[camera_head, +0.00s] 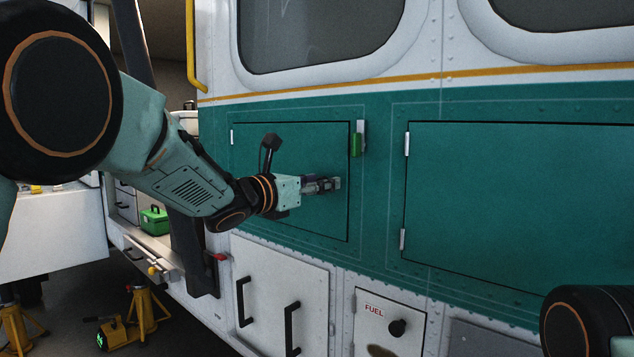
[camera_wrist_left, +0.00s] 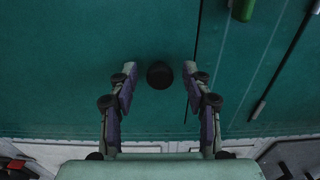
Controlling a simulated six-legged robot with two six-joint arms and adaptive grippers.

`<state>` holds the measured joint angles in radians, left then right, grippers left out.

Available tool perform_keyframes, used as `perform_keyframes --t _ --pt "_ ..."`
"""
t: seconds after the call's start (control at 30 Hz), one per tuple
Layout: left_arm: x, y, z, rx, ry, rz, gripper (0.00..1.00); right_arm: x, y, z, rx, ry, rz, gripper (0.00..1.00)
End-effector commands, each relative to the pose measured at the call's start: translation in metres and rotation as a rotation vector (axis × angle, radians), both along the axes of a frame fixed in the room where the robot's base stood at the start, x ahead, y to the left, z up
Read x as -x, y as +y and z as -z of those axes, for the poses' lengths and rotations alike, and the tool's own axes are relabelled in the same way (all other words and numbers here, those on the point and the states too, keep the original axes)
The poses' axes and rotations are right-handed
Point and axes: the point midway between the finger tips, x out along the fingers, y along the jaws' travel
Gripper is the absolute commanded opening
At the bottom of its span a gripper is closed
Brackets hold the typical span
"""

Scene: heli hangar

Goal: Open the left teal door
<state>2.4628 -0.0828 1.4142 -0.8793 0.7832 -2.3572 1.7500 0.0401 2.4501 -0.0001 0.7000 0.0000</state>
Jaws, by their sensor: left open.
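The left teal door (camera_head: 290,143) is a flat panel in the green band of the vehicle's side. It looks shut, flush with the wall. My left gripper (camera_head: 330,185) is in front of its right part, near its right edge. In the left wrist view, the gripper (camera_wrist_left: 160,80) is open, with its two fingers apart. A round black knob (camera_wrist_left: 160,75) on the teal door (camera_wrist_left: 90,65) shows between the fingertips; I cannot tell whether they touch it. In the head view the gripper hides the knob. My right gripper is out of view.
A green latch (camera_head: 356,144) sits at the door's upper right edge. A larger teal door (camera_head: 520,200) is to the right. White cabinet doors (camera_head: 285,290) with black handles and a fuel panel (camera_head: 388,322) lie below. A green case (camera_head: 154,221) and yellow stands (camera_head: 142,308) are at left.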

Motion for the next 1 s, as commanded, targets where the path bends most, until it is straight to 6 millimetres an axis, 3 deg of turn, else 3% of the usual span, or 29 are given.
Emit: perform_keyframes --t 0.6,1.0 --pt "0.0002 0.0002 -0.0005 0.001 -0.001 0.000 0.01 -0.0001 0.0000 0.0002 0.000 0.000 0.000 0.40" --pt "0.0002 0.0003 -0.0013 0.002 -0.002 0.000 0.00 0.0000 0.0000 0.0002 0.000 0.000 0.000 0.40"
